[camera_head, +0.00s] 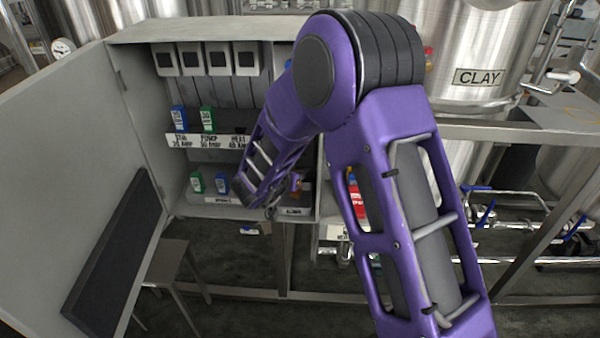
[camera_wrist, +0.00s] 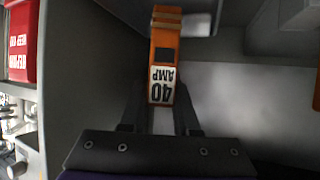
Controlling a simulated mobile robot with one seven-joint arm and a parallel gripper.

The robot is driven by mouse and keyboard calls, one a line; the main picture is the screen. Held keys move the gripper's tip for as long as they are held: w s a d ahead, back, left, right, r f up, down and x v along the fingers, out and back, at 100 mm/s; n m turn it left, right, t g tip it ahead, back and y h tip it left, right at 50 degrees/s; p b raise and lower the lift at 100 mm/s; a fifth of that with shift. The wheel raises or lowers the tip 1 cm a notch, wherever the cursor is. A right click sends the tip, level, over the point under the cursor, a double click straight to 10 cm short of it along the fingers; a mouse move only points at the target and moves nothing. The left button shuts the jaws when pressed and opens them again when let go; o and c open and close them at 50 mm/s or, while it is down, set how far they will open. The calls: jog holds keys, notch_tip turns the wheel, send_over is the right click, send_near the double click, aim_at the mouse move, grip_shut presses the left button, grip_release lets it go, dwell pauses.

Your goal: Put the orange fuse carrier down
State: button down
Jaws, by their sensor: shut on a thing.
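The orange fuse carrier (camera_wrist: 164,50) with a white "40 AMP" label is between the two fingers of my gripper (camera_wrist: 160,108) in the wrist view. The label reads upside down there. In the head view my gripper (camera_head: 272,203) is inside the open cabinet (camera_head: 120,75), at the right end of its lower shelf. A bit of orange (camera_head: 297,184) shows beside it; my arm hides most of that area. I cannot tell whether the carrier touches the shelf.
Blue (camera_head: 179,118) and green (camera_head: 207,119) carriers stand on the upper ledge. Another green (camera_head: 196,182) and blue (camera_head: 221,184) carrier stand on the lower shelf, left of my gripper. A red box (camera_wrist: 21,42) is beyond the cabinet wall. The cabinet door (camera_head: 60,150) is open at left.

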jog(key=shift+f+b, duration=0.35)
jog(key=shift+f, duration=0.4)
jog(key=shift+f, duration=0.15)
jog(key=c, duration=0.9)
grip_release()
jog(key=shift+r, duration=0.2)
jog(key=p+v, duration=0.2)
jog(key=v, duration=1)
jog(key=shift+w+d, duration=0.1)
